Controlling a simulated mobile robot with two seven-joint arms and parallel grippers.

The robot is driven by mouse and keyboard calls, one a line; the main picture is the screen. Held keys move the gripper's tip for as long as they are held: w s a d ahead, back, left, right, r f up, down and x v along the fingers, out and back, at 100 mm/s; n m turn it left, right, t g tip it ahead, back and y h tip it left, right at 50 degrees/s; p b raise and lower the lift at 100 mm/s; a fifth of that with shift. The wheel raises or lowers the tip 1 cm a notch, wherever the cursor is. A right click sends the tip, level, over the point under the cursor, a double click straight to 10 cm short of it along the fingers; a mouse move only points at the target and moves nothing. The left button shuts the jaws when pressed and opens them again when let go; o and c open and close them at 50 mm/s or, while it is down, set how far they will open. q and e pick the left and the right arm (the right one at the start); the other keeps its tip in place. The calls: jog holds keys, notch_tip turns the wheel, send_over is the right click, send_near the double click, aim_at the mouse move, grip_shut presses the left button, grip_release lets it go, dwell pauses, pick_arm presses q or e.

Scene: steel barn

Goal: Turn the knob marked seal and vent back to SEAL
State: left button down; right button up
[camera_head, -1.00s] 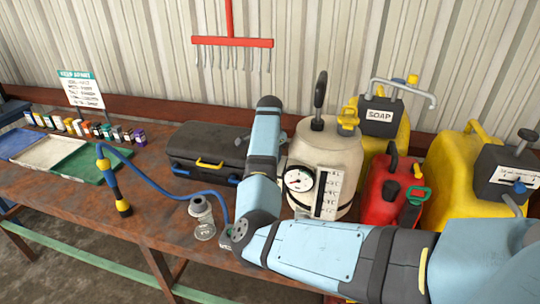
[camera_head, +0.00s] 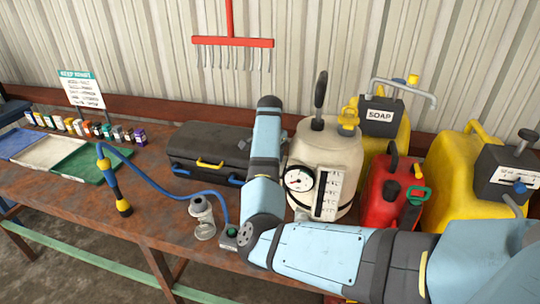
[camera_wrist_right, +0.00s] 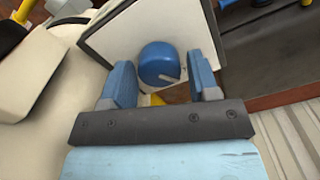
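In the right wrist view a round blue knob (camera_wrist_right: 160,62) sits on a pale square plate (camera_wrist_right: 112,38). A small pale mark on the knob lies toward its lower right edge. No lettering is readable on the plate. My right gripper (camera_wrist_right: 162,82) is open, with one blue finger on each side of the knob and a visible gap on both sides. In the head view my right forearm hides the knob and gripper, beside the cream tank (camera_head: 325,165) with its gauge (camera_head: 299,179). My left gripper is in neither view.
A black case (camera_head: 205,150) lies left of my forearm. A clear jar (camera_head: 203,220) and a blue hose (camera_head: 175,195) are near the bench's front edge. A red can (camera_head: 390,190) and yellow jugs (camera_head: 455,180) crowd the right.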

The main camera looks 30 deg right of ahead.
jog(key=shift+o, duration=0.7)
jog(key=shift+r, duration=0.3)
pick_arm(q)
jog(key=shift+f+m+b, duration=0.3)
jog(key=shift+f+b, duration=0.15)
jog(key=shift+b, duration=0.45)
pick_arm(e)
notch_tip(320, 180, up, 13)
jog(key=shift+r, duration=0.15)
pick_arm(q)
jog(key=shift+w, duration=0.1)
